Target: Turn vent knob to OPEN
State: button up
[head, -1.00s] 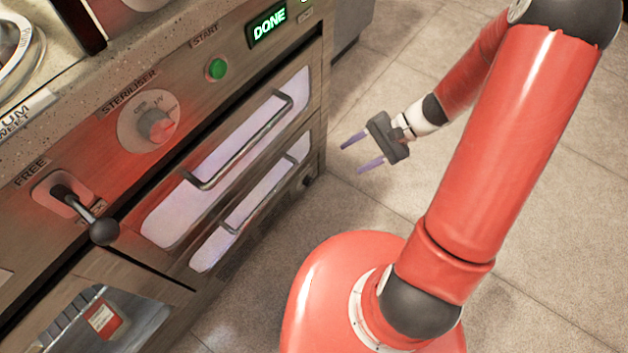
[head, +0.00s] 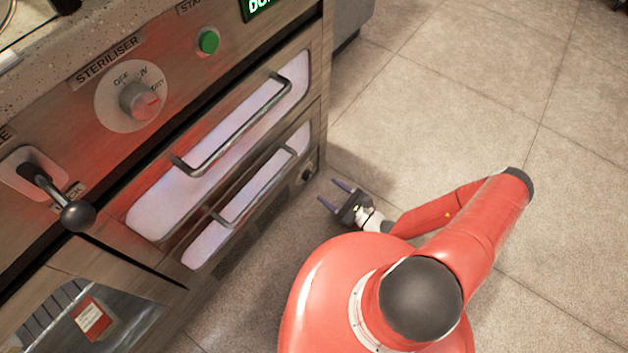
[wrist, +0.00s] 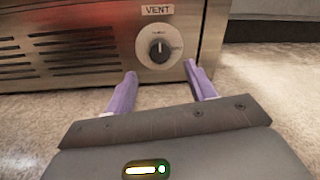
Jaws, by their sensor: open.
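The vent knob (wrist: 160,49) is a dark round knob on a pale dial under a "VENT" label (wrist: 157,10), low on the cabinet front in the wrist view. Its pointer mark looks roughly upright; the dial lettering is too small to read. In the head view it is a small dark knob (head: 308,175) near the cabinet's lower right corner. My gripper (wrist: 158,75) is open and empty, its two purple fingers pointing at the panel on either side below the knob, apart from it. It also shows low near the floor in the head view (head: 333,193).
A slotted vent grille (wrist: 62,52) lies left of the knob. Above are two drawers with bar handles (head: 232,127), a steriliser knob (head: 139,100), a green button (head: 208,41) and a black-balled lever (head: 77,215). The tiled floor (head: 450,110) at right is clear.

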aim_at(310, 178)
jog(key=x, duration=0.7)
jog(key=shift+b, duration=0.4)
jog(key=shift+c, duration=0.3)
jog(key=c, duration=0.9)
